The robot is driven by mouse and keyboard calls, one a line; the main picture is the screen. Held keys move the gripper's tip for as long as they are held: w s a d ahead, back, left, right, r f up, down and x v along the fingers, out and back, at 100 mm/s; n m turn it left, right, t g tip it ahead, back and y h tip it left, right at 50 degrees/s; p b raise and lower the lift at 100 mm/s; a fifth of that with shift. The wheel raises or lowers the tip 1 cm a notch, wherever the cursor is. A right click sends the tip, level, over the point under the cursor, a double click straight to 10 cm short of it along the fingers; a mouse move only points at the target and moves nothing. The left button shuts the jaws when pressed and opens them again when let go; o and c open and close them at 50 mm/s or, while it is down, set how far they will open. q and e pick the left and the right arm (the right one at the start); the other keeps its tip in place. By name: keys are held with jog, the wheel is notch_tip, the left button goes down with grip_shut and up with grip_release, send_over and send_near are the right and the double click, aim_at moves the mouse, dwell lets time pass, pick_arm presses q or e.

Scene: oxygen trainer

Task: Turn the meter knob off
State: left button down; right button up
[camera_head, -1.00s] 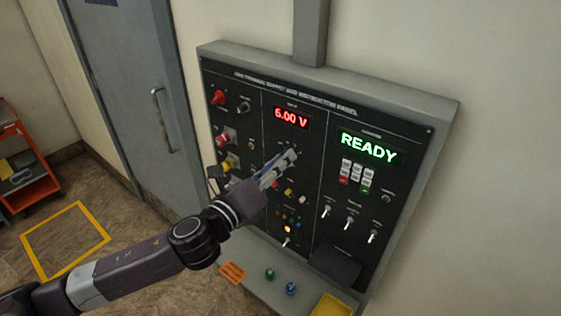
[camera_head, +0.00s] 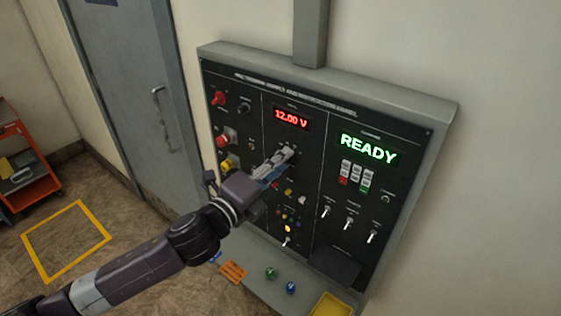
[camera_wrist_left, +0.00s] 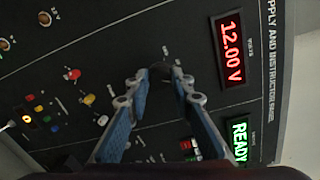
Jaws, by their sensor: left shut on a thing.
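The meter knob (camera_wrist_left: 160,71) is a small dark knob on the black panel, between the fingertips of my left gripper (camera_wrist_left: 158,78) in the left wrist view. My left gripper (camera_head: 285,156) is shut on it, with its fingers reaching to the panel below the red meter display (camera_head: 291,118). The display reads 12.00 V, and it also shows in the left wrist view (camera_wrist_left: 230,52). In the head view the fingers hide the knob, so its pointer cannot be read. My right gripper is not in view.
The wall panel (camera_head: 330,90) has a green READY display (camera_head: 368,148), a keypad (camera_head: 356,176), toggle switches (camera_head: 349,224) and red knobs at left. A ledge below holds a green piece (camera_head: 270,273), a blue piece (camera_head: 291,287) and a yellow tray (camera_head: 331,306). An orange cart (camera_head: 25,165) stands far left.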

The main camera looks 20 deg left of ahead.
pick_arm(q)
jog(key=shift+f+n+g+h, duration=0.15)
jog(key=shift+n+h, duration=0.2)
jog(key=shift+n, duration=3.75)
jog(key=shift+n+g+h, duration=0.15)
jog(key=shift+n+h, duration=0.2)
jog(key=shift+n, duration=3.75)
jog(key=c, duration=1.7)
grip_release()
jog(key=shift+s+a, duration=0.1)
jog(key=v, duration=1.2)
